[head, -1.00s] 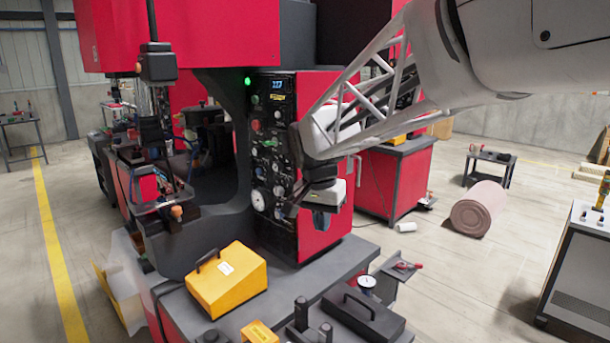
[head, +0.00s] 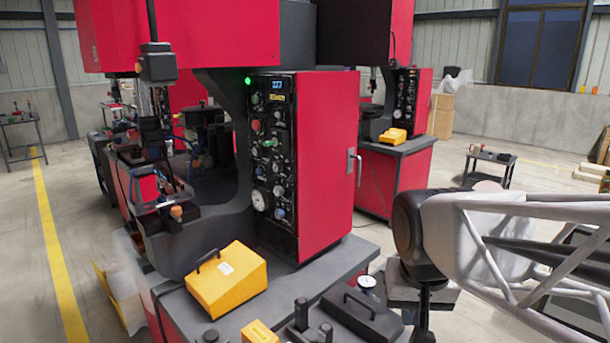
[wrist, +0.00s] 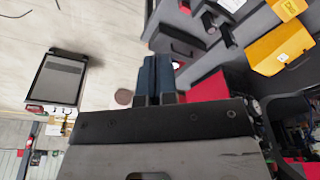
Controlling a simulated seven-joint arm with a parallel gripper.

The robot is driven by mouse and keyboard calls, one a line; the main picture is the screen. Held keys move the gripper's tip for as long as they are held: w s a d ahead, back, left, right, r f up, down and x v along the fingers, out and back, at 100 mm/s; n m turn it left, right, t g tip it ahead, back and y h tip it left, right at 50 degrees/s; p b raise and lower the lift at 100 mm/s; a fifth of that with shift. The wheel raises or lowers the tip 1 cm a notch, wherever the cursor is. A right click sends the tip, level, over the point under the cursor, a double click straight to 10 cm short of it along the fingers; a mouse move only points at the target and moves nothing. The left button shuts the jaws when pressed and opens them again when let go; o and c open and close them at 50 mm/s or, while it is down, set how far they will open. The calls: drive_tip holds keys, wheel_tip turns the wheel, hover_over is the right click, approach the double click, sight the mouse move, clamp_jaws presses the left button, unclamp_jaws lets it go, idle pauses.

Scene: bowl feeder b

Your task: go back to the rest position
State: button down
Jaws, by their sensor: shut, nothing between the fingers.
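My gripper (head: 424,326) is low at the right of the head view, beside the right end of the grey bench top, pointing down. Its lower end is cut off by the frame edge. In the wrist view its two dark blue fingers (wrist: 158,66) lie together with nothing between them. The fingers appear clear of the bench and its items. My arm reaches in from the right edge of the head view.
A red machine with a black control panel (head: 270,150) stands left of my gripper. On its grey bench top (head: 335,268) are a yellow box (head: 228,280), a black case (head: 360,318) and a dial gauge (head: 367,285). A dark cart (wrist: 58,80) shows in the wrist view.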

drive_tip(key=s+d+f+n, duration=0.1)
drive_tip(key=s+d+f, duration=0.1)
drive_tip(key=s, duration=0.4)
drive_tip(key=shift+s+f, duration=0.3)
drive_tip(key=shift+f, duration=0.3)
